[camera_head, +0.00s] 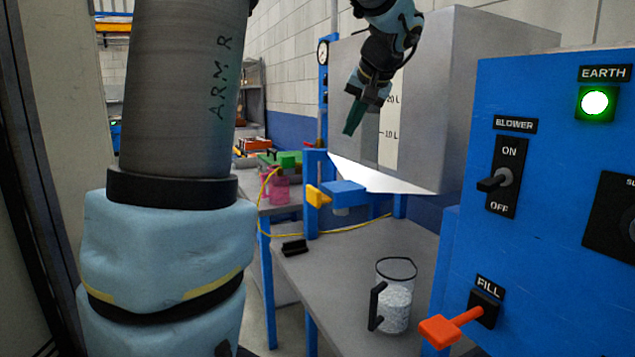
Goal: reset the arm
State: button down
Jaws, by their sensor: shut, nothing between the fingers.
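My arm fills the left side of the view, with a grey link marked "ARM R" and a pale blue joint below it. The arm's far end comes back in at the top centre. My gripper (353,117) hangs there, tilted down and to the left, with its dark green fingers together and nothing between them. It shows in front of the grey hopper with the "20 L" and "10 L" marks. It is above the blue block with the yellow handle and apart from the bench.
A blue panel (545,240) at right has a blower switch (497,182), a lit green earth lamp (594,102) and an orange fill lever (450,326). A jug of white beads (396,300) and a black block (294,247) stand on the grey bench (340,265). The grey hopper (440,110) stands behind.

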jog(key=s+a+f+g+h, duration=0.1)
jog(key=s+a+f, duration=0.3)
jog(key=f, duration=0.5)
jog(key=s+a+f+n+g+h, duration=0.1)
jog(key=s+a+f+g, duration=0.1)
jog(key=s+a+f, duration=0.3)
jog(key=s+a+f+n+g+h, duration=0.1)
jog(key=s+a+f, duration=0.4)
jog(key=s+f, duration=0.5)
notch_tip(320, 180, down, 3)
jog(key=shift+s+g, duration=0.25)
jog(key=shift+g, duration=0.45)
